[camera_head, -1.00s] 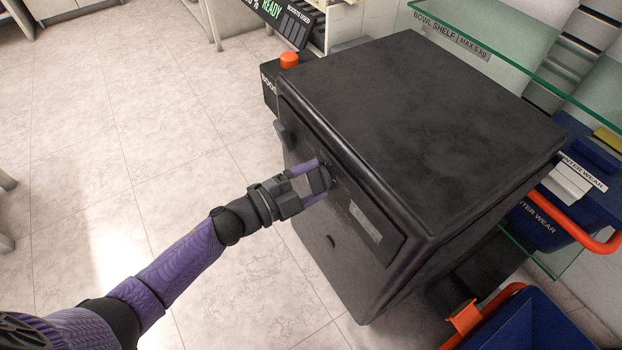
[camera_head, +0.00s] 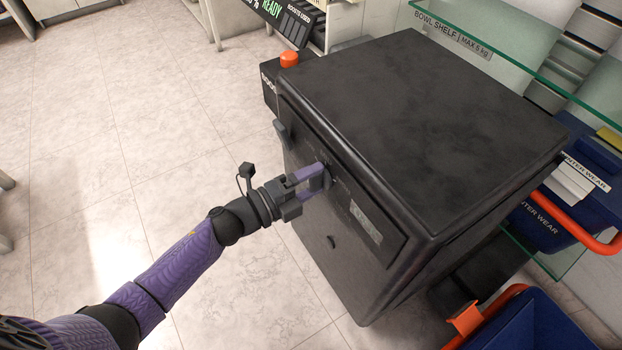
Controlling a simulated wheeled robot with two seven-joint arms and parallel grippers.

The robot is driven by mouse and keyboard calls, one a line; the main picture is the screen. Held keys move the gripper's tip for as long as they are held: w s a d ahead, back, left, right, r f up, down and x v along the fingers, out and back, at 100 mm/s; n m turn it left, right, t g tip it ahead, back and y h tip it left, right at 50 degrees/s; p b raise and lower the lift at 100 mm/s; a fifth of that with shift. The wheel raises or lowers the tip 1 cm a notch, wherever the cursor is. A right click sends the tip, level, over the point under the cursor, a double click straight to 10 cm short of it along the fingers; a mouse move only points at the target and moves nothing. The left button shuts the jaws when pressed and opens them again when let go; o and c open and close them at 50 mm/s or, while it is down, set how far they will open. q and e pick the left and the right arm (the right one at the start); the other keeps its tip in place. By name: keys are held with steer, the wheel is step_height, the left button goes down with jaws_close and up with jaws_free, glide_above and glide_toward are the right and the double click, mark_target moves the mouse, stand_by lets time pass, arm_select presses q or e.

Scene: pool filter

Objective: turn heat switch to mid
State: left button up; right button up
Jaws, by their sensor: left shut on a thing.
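A large black box-shaped machine (camera_head: 430,130) stands on the floor, its dark control panel on the side facing left. My left gripper (camera_head: 325,176) reaches in from the left and is shut on a small dark switch at the panel. The fingers hide most of the switch, so its setting cannot be read. A pale label (camera_head: 366,222) sits on the panel just right of the fingers. My right gripper is not in view.
An orange button (camera_head: 289,59) stands on a small box at the machine's far left corner. A glass shelf (camera_head: 530,60) overhangs at the upper right. Blue bins (camera_head: 540,325) with orange handles stand at the right. The tiled floor (camera_head: 110,130) at left is clear.

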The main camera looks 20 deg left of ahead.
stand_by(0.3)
arm_select(q)
steer(key=o, duration=0.9)
steer(key=shift+o, duration=1.1)
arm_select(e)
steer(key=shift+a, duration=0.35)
arm_select(q)
steer(key=p+v, duration=0.3)
steer(key=v, duration=0.7)
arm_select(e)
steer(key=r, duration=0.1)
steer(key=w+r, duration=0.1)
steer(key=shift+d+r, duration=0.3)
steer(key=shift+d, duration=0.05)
